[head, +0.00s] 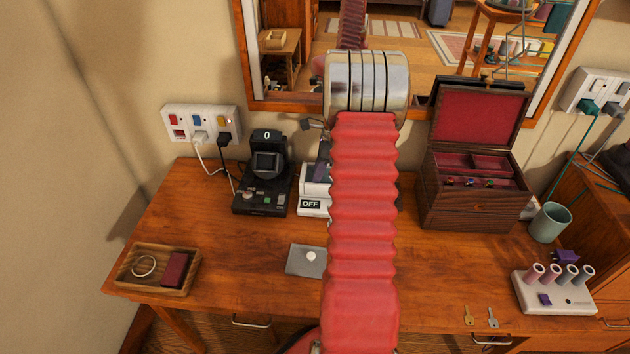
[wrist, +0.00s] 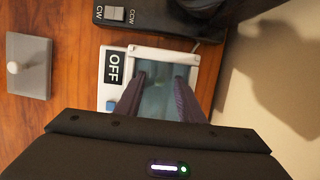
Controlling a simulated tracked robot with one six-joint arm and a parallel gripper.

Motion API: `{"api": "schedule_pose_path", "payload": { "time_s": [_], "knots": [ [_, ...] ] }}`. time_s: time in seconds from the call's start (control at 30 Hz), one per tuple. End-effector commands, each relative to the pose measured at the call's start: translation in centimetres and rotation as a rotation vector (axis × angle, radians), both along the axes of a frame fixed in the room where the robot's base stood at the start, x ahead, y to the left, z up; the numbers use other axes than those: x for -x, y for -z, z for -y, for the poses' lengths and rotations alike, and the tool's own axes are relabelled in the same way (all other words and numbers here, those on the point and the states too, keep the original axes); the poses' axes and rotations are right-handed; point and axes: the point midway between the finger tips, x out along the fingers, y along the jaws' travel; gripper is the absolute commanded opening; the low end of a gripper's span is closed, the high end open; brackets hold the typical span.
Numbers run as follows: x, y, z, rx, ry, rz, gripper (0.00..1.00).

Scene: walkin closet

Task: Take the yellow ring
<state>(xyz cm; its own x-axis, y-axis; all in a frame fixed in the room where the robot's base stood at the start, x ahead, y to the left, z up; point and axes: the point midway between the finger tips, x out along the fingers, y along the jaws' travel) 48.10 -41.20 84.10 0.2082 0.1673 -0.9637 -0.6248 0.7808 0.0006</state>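I cannot make out a yellow ring for certain in either view. Several tiny coloured pieces (head: 478,183) sit in the open dark wooden box (head: 470,205) at the right of the desk, too small to tell apart. A pale ring-shaped item (head: 144,265) lies in the small wooden tray (head: 190,268) at the front left. My gripper (wrist: 160,78) is open, its two fingers apart with nothing held between them. It points at a white device with a glassy panel (wrist: 150,55) and an OFF label. In the head view my red arm hides most of the gripper.
A black device (head: 265,180) stands left of the white one. A grey plate with a white knob (head: 307,260) lies in front. Two keys (head: 480,317), a white stand with several rolls (head: 556,293) and a green cup (head: 550,222) are at right.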

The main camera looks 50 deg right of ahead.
Motion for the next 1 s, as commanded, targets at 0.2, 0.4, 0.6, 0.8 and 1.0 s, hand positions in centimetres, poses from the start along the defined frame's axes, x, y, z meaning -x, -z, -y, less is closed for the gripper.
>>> {"api": "schedule_pose_path", "payload": {
  "time_s": [0.2, 0.4, 0.6, 0.8, 1.0],
  "knots": [
    [0.0, -0.03, 0.01, 0.001, 0.0, 0.001, 0.35],
    [0.0, -0.05, 0.02, 0.001, 0.001, 0.0, 0.35],
    [0.0, -0.06, 0.03, 0.001, 0.001, 0.0, 0.26],
    [0.01, -0.06, 0.02, 0.001, 0.001, 0.0, 0.12],
    [0.0, -0.06, 0.01, 0.001, 0.001, 0.0, 0.0]
  ]
}}
